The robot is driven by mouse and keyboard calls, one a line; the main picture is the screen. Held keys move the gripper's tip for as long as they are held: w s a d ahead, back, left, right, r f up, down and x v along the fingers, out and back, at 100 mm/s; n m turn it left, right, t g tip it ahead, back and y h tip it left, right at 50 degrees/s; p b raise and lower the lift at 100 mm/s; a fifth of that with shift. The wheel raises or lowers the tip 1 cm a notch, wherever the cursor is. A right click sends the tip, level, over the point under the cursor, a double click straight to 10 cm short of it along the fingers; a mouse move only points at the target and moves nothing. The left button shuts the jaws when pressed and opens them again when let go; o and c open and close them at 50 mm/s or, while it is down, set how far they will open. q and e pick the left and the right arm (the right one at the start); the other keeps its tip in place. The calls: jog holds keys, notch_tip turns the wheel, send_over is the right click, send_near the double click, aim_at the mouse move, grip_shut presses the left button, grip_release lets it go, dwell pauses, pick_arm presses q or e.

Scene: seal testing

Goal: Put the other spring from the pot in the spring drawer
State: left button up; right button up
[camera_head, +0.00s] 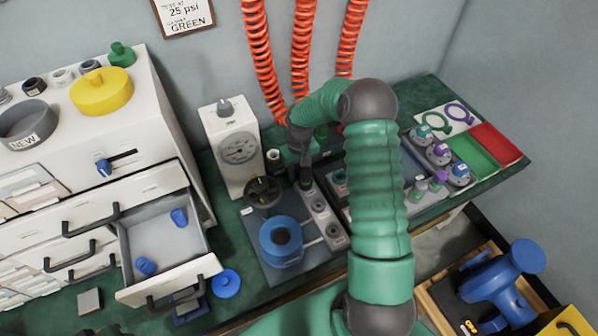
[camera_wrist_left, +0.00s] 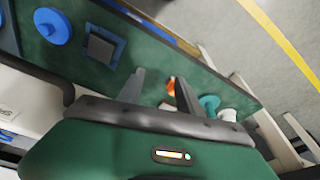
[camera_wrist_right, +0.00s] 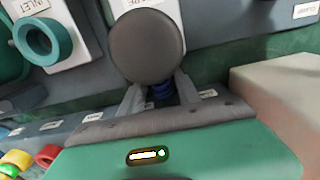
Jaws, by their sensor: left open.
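An open drawer (camera_head: 140,297) holds two small blue pieces (camera_head: 179,217) (camera_head: 145,266), too small to identify surely as springs. A blue round pot (camera_head: 268,255) stands on a grey plate; its inside is not clear. My right gripper (camera_head: 301,160) is beyond the pot, at the back end of a grey block with round sockets. In the right wrist view its fingers (camera_wrist_right: 158,88) flank a dark round cap (camera_wrist_right: 146,46) with something blue beneath; contact is unclear. My left gripper (camera_wrist_left: 161,82) is open and empty, over the bench, and not seen in the head view.
A blue lid (camera_head: 225,283) lies beside the drawer. A yellow pot (camera_head: 101,92) and a grey pot (camera_head: 27,124) stand on the cabinet. My right arm hides part of the bench.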

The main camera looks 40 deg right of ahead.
pick_arm(q)
jog(key=shift+a+f, duration=0.1)
jog(key=shift+a, duration=0.25)
pick_arm(e)
jog(key=shift+o, duration=0.3)
jog(key=shift+a+r, duration=0.2)
jog(key=shift+a, duration=0.05)
